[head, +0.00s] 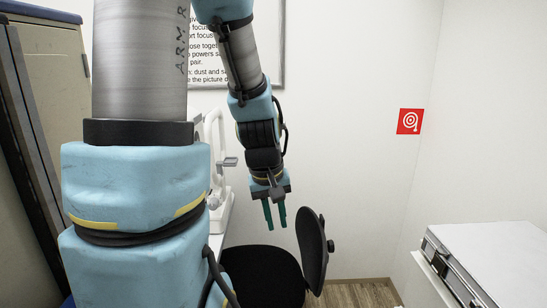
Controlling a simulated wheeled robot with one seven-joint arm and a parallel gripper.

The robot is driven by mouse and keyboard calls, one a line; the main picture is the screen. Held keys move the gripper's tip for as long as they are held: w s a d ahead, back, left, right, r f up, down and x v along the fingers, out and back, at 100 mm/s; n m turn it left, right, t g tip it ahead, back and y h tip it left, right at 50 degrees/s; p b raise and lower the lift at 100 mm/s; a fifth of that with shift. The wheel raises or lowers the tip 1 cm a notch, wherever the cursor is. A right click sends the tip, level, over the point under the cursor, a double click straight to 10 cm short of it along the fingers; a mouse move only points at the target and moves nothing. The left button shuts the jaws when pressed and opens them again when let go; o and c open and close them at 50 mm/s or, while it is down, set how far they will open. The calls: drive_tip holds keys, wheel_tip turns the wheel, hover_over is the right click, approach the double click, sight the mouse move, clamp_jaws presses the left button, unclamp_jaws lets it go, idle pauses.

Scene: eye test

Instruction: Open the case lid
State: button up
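A silver-grey case (492,254) with dark edges lies on a white surface at the lower right of the head view. Its top looks flat and shut, and its right and near parts run out of the picture. Latch-like fittings show on its left side, too small to read clearly. My gripper (274,218) hangs pointing down near the middle, well to the left of the case. Its two green fingers are apart with nothing visible between them.
A black chair (270,275) stands below my gripper, its backrest between the gripper and the case. A white instrument (222,207) stands on a table behind my arm. A cabinet (57,80) is at the left. A red sign (410,121) hangs on the wall.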

drive_tip(key=s+a+m+y, duration=0.1)
drive_tip(key=s+a+m, duration=0.2)
drive_tip(key=a, duration=0.4)
drive_tip(key=w+d+f+t+b, duration=0.3)
drive_tip(key=w+d+f+b, duration=0.15)
drive_tip(key=w, duration=0.35)
drive_tip(key=w+d+f+t+h+b, duration=0.25)
drive_tip(key=w+d+f, duration=0.2)
drive_tip(key=d, duration=0.25)
drive_tip(key=n+g+h+b, duration=0.1)
drive_tip(key=g+h+b, duration=0.6)
drive_tip(key=h, duration=0.8)
approach(437, 251)
drive_tip(key=shift+g, duration=0.25)
drive_tip(key=d+p, duration=0.3)
drive_tip(key=d, duration=0.5)
drive_tip(key=shift+d+p, duration=0.3)
drive_tip(key=shift+p, duration=0.05)
clamp_jaws()
